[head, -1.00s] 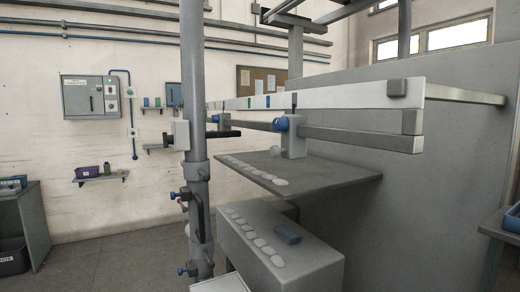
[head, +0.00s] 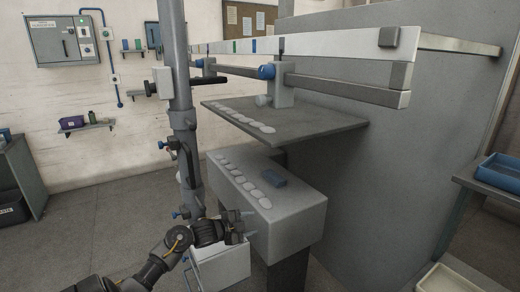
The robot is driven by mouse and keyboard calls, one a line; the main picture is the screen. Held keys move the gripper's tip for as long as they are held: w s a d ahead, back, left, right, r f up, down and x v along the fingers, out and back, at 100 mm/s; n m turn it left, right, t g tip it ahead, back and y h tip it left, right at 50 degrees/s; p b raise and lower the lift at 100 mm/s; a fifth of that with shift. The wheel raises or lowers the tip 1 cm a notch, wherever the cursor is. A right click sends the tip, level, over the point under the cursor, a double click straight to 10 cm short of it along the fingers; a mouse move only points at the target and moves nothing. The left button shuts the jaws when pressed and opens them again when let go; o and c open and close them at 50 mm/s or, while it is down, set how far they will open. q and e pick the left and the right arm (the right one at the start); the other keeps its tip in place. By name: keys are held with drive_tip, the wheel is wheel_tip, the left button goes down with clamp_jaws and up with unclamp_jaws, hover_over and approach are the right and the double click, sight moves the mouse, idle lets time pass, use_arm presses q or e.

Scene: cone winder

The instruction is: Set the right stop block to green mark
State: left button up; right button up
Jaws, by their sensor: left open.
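The right stop block (head: 284,89) is grey, with a blue knob (head: 266,72) on its left side. It sits on the grey rail (head: 345,91) below a white scale bar (head: 335,43). A thin dark pointer (head: 281,43) stands above the block, right of a blue mark (head: 254,45) and a green mark (head: 234,46) on the scale. The left stop block (head: 209,68) is farther left on the rail. My left gripper (head: 246,226) is low in front of the machine, well below the rail, open and apart from the block. My right gripper is not in view.
A grey shelf plate (head: 320,123) juts out under the rail. Below it is a grey box (head: 295,205) with pale discs and a blue piece on top. A vertical grey post (head: 183,130) with clamps stands at left. A blue tray (head: 497,172) is at right.

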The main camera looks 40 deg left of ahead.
use_arm(q)
wheel_tip(320, 180, up, 23)
drive_tip(key=a+m+t+h, duration=0.1)
drive_tip(key=m+t+h, duration=0.15)
drive_tip(key=m, duration=0.45)
drive_tip(key=s+d+r+m+h+p, duration=0.1)
drive_tip(key=s+r+m, duration=0.2)
drive_tip(key=r, duration=0.4)
drive_tip(key=s+d+r+m, duration=0.2)
drive_tip(key=s+r+m, duration=0.1)
drive_tip(key=r, duration=0.5)
drive_tip(key=m, duration=0.5)
approach(257, 100)
drive_tip(key=shift+t+h, duration=0.25)
drive_tip(key=shift+t, duration=0.2)
drive_tip(key=p+x, duration=0.2)
drive_tip(key=x, duration=0.1)
drive_tip(key=p+x, duration=0.5)
drive_tip(key=x, duration=0.2)
drive_tip(key=shift+f, duration=0.35)
drive_tip(key=shift+w+d+f+p, duration=0.1)
drive_tip(key=shift+w+p, duration=0.2)
drive_tip(key=shift+w, duration=0.05)
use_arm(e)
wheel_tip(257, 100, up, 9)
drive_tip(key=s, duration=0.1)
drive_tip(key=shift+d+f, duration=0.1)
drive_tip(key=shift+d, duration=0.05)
use_arm(q)
clamp_jaws()
